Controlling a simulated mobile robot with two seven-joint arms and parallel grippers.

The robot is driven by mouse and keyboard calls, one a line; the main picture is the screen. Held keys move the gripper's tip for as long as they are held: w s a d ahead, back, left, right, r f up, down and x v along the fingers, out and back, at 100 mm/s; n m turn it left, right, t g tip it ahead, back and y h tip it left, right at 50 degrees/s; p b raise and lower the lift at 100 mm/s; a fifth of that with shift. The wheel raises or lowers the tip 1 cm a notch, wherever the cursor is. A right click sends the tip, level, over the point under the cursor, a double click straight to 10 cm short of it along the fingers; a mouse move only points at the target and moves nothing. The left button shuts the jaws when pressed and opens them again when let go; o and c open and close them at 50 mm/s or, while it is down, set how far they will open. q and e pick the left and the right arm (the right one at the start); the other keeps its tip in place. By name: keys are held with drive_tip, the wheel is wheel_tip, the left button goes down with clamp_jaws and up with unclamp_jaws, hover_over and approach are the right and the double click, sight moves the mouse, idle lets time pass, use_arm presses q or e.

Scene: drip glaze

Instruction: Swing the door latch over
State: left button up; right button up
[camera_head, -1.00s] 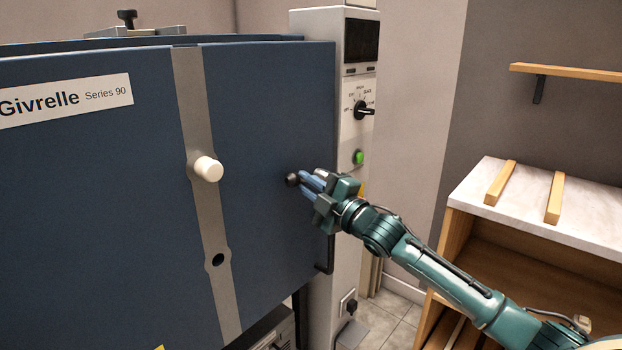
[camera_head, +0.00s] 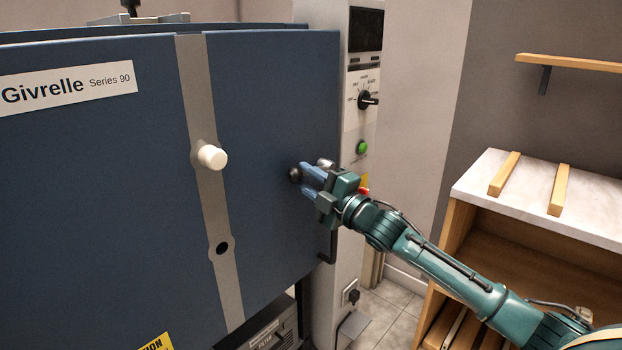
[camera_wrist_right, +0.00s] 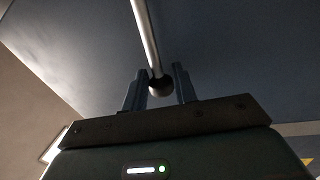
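The big blue door (camera_head: 100,210) fills the left of the head view. The latch ends in a dark ball knob (camera_head: 296,174) near the door's right edge, with a silver cylinder (camera_head: 325,163) just right of it. My left gripper is not in view.
A white peg (camera_head: 212,157) sticks out of the door's grey strip. A dark handle (camera_head: 330,250) sits low at the door's right edge. A control column (camera_head: 362,100) with a dial and green button stands behind. A shelf unit (camera_head: 540,200) is at right.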

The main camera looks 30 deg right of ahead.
drive_tip(key=shift+o, duration=1.4)
drive_tip(key=shift+a, duration=0.25)
drive_tip(key=shift+d, duration=0.1)
drive_tip(key=shift+d, duration=0.1)
drive_tip(key=v, duration=1.3)
drive_tip(key=shift+s, duration=0.15)
